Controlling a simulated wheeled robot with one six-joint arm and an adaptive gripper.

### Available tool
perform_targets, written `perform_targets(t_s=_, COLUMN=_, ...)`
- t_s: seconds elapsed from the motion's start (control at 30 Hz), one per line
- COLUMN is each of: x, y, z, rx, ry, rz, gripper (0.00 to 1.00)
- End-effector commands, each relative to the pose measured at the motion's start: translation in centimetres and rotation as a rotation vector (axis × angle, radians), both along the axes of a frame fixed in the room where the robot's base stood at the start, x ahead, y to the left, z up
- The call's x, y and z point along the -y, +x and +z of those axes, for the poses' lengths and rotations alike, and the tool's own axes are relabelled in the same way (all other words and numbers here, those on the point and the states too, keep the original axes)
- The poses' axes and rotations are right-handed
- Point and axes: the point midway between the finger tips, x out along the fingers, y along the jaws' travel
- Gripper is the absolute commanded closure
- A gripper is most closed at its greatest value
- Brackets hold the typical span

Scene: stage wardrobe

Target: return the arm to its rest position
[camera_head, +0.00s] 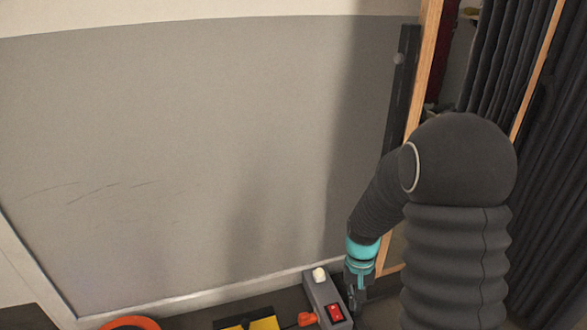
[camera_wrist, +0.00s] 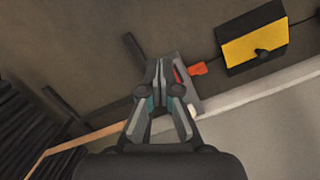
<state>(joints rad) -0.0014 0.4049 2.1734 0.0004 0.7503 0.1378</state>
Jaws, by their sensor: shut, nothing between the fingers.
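My arm rises at the right of the head view in a dark ribbed sleeve, bends over and reaches down and left. My gripper (camera_head: 356,296) is at its end, below a teal band, right beside a grey box with a red switch (camera_head: 335,312). In the wrist view my gripper (camera_wrist: 158,68) is shut with its fingers together and nothing between them. It covers part of the grey box (camera_wrist: 190,102), so I cannot tell whether they touch.
A yellow and black block (camera_wrist: 255,45) lies near an orange plug (camera_wrist: 198,68). An orange ring (camera_head: 130,323) shows at the bottom edge. A grey wall panel (camera_head: 200,150) stands behind. Dark curtains (camera_head: 550,170) and a wooden frame (camera_head: 422,70) are at the right.

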Motion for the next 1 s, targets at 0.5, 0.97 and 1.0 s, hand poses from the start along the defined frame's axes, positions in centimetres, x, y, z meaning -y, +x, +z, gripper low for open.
perform_targets(t_s=0.5, x=0.0, y=-7.5, z=13.7, rx=0.192, ry=0.011, rz=0.121, gripper=1.00)
perform_targets(t_s=0.97, x=0.0, y=-13.9, z=21.8, rx=0.464, ry=-0.006, rz=0.138, gripper=1.00)
perform_targets(t_s=1.0, x=0.0, y=-14.3, z=22.4, rx=0.493, ry=-0.008, rz=0.138, gripper=1.00)
